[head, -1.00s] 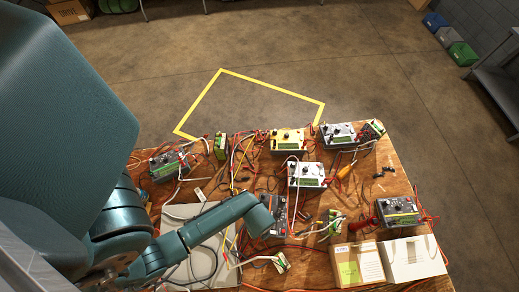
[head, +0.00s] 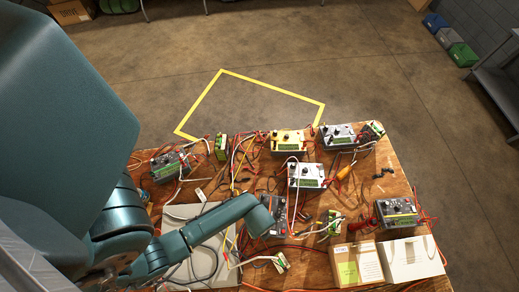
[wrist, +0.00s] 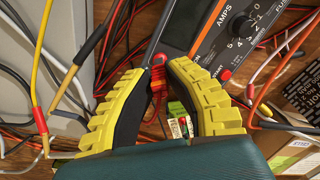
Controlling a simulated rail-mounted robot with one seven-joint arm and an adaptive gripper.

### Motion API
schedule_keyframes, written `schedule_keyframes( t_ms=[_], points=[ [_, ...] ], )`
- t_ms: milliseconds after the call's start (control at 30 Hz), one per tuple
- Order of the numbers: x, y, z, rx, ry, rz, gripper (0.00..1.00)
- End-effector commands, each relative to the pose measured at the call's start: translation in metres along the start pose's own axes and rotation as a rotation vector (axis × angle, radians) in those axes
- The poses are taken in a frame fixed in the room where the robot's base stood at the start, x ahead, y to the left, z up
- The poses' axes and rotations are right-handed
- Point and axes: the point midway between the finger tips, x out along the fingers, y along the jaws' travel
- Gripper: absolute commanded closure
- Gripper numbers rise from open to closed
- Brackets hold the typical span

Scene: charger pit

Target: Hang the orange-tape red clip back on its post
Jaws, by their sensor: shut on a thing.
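My gripper (wrist: 157,68) has yellow fingers with black pads and points down at the bench in the wrist view. It is shut on the red clip (wrist: 158,82), which shows between the fingertips with orange-yellow bands on it. A dark rod (wrist: 157,30) runs from the top of the picture to the red end of the clip; I cannot tell whether it is the post or whether they touch. A dark meter (wrist: 225,35) marked AMPS, with an orange edge and a dial, lies just beyond the right finger. In the head view my wrist hides the gripper and the clip.
Several chargers crowd the bench, including a yellow one (head: 288,140) and a white one (head: 306,175). Loose cables cross much of the wood. A grey case (head: 187,211) lies under my arm. A cardboard box (head: 358,265) and a white box (head: 411,259) stand at the front right.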

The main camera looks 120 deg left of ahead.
Motion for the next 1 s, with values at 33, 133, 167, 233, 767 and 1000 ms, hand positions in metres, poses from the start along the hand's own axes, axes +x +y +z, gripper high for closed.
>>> schedule_keyframes(
  t_ms=[33, 133, 167, 233, 767, 1000],
  points=[
    [-0.0001, -0.0001, 0.0, 0.0, 0.0, 0.0, 1.0],
    [0.0003, 0.0, 0.0, 0.0, 0.0, 0.0, 1.0],
    [0.0003, 0.0, 0.0, 0.0, 0.0, 0.0, 1.0],
    [0.0003, 0.0, 0.0, 0.0, 0.0, 0.0, 1.0],
    [0.0003, 0.0001, 0.0, 0.0, 0.0, 0.0, 0.56],
    [0.0003, 0.0001, 0.0, 0.0, 0.0, 0.0, 0.45]
  ],
)
